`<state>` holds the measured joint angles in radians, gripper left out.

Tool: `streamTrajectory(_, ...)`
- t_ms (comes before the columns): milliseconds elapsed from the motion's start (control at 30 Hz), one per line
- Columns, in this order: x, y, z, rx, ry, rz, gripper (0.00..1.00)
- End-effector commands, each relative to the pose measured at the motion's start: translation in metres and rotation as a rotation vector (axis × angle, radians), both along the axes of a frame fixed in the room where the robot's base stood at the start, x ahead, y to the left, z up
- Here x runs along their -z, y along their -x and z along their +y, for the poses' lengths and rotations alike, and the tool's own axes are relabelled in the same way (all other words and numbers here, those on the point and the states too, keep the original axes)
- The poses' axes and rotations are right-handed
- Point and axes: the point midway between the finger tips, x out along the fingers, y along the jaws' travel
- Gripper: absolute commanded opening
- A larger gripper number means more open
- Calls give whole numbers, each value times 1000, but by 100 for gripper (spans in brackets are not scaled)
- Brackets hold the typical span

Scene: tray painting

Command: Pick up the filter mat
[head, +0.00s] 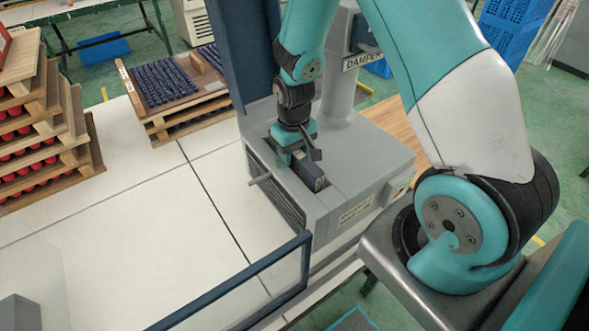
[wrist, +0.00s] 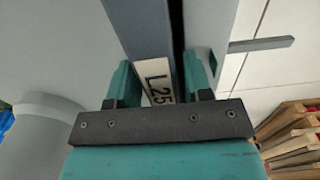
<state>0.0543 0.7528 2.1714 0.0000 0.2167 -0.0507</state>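The filter mat appears to be the blue-grey bar-shaped piece with a pale "L25" label (wrist: 150,40) in the wrist view. It sits in a slot in the top of a grey machine housing (head: 355,165), and its dark end (head: 316,184) shows in the head view. My gripper (head: 300,152) is low over the slot. In the wrist view my gripper (wrist: 160,78) has one teal finger on each side of the mat. A dark gap shows between the mat and the right finger. The fingers look apart, not closed on it. The mat's lower part is hidden in the housing.
A blue-framed clear panel (head: 255,285) stands in front of the housing, and a blue upright (head: 238,50) stands behind it. A handle (head: 260,180) sticks out on the left. Stacked wooden trays (head: 75,160) stand left. The white tabletop (head: 140,240) between is clear.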

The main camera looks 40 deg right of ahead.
Motion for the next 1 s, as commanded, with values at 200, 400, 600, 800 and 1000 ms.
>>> streamTrajectory(200, 0, 0, 0, 0, 0, 0, 15)
streamTrajectory(400, -1, 0, 0, 0, 0, 0, 15)
streamTrajectory(600, -10, -1, 0, 0, 0, -2, 15)
streamTrajectory(800, -40, -1, 0, 0, 0, -7, 15)
streamTrajectory(1000, -88, -1, 0, 0, 0, -8, 15)
